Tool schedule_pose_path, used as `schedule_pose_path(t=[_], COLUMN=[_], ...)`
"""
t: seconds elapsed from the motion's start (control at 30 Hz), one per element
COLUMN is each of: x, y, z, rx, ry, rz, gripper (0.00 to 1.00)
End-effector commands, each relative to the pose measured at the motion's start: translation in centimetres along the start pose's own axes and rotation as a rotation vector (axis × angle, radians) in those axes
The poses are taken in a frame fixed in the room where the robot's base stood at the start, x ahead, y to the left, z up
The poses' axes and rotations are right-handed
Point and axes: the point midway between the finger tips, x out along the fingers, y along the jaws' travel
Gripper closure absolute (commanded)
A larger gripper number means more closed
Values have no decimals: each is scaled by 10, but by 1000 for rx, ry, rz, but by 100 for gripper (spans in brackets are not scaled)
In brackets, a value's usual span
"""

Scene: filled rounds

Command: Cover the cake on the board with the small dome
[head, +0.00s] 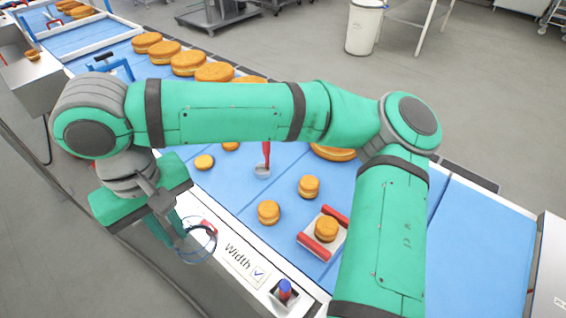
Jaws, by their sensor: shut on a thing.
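The small dome (200,244) is clear with a thin dark-blue rim. My gripper (176,236) is shut on it and holds it at the lower left, over the conveyor's white front edge. The board (309,240) is white with red bars on two opposite sides and lies on the blue belt, right of the dome. A small round golden cake (326,228) sits on the board, uncovered. The dome is well apart from the cake. The grip on the dome is partly hidden by the fingers.
Small cakes (268,212) and (309,186) stand on the belt near the board. A red-handled tool (265,160) stands behind them. A blue-and-red knob (285,290) sits on the front edge. Larger rounds (188,63) line the far side, partly behind my arm.

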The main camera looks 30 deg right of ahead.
Motion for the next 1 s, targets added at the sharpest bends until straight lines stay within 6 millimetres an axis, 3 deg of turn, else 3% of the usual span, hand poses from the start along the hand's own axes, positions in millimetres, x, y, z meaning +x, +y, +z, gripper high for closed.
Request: schedule_pose_path(t=[0.27, 0.5, 0.6, 0.8, 1.0], x=[0, 0, 0, 1, 4], y=[109, 212, 247, 286, 296], z=[7, 44, 63, 91, 99], rx=[329, 637, 744, 876, 909], ry=[-1, -1, -1, -2, -2], rz=[-2, -2, -1, 0, 1], gripper=[100, 100, 100, 100, 100])
